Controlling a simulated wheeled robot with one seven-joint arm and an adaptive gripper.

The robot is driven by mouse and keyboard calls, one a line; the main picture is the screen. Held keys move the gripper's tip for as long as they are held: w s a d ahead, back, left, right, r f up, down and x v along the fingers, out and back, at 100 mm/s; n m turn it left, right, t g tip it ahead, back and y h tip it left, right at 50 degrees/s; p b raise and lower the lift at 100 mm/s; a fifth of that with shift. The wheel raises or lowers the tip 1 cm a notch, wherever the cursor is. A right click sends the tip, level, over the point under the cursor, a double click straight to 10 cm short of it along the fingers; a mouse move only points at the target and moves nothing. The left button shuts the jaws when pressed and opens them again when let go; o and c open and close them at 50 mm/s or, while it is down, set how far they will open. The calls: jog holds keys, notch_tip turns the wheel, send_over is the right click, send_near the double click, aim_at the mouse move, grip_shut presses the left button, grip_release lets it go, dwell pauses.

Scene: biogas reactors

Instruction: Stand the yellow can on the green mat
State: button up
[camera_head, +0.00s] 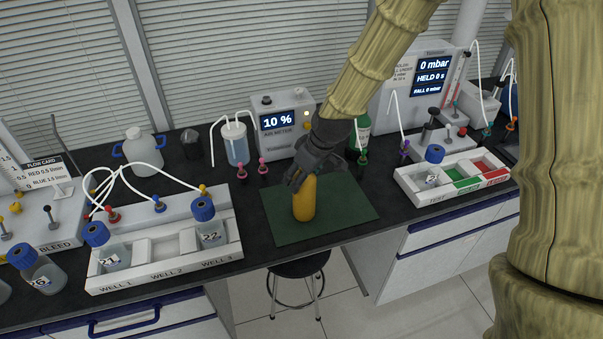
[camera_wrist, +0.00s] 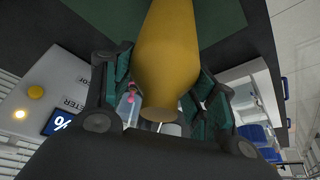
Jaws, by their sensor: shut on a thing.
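The yellow can (camera_head: 304,203) is upright over the green mat (camera_head: 349,211), a little left of the mat's middle. Its lower end appears at the mat's surface, but I cannot tell if it touches. My gripper (camera_head: 306,178) comes down from the upper right and is shut on the can's upper part. In the wrist view, the can (camera_wrist: 166,55) fills the space between the fingers of my gripper (camera_wrist: 160,90), with the green mat (camera_wrist: 222,18) beyond it. The can's far end is out of the wrist view.
Left of the mat is a white rack (camera_head: 165,258) with wells and blue-capped bottles. An air meter (camera_head: 281,122) reading 10 % stands behind the mat, with a green bottle (camera_head: 361,132) beside it. A tray (camera_head: 453,181) with green and red sections is at right. The bench's front edge is near the mat.

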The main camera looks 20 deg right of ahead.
jog(key=shift+f, duration=0.1)
jog(key=o, duration=1.6)
jog(key=shift+v, duration=0.75)
jog(key=b+v, duration=0.2)
jog(key=v, duration=0.8)
jog(key=shift+r, duration=0.4)
jog(key=shift+s, duration=0.1)
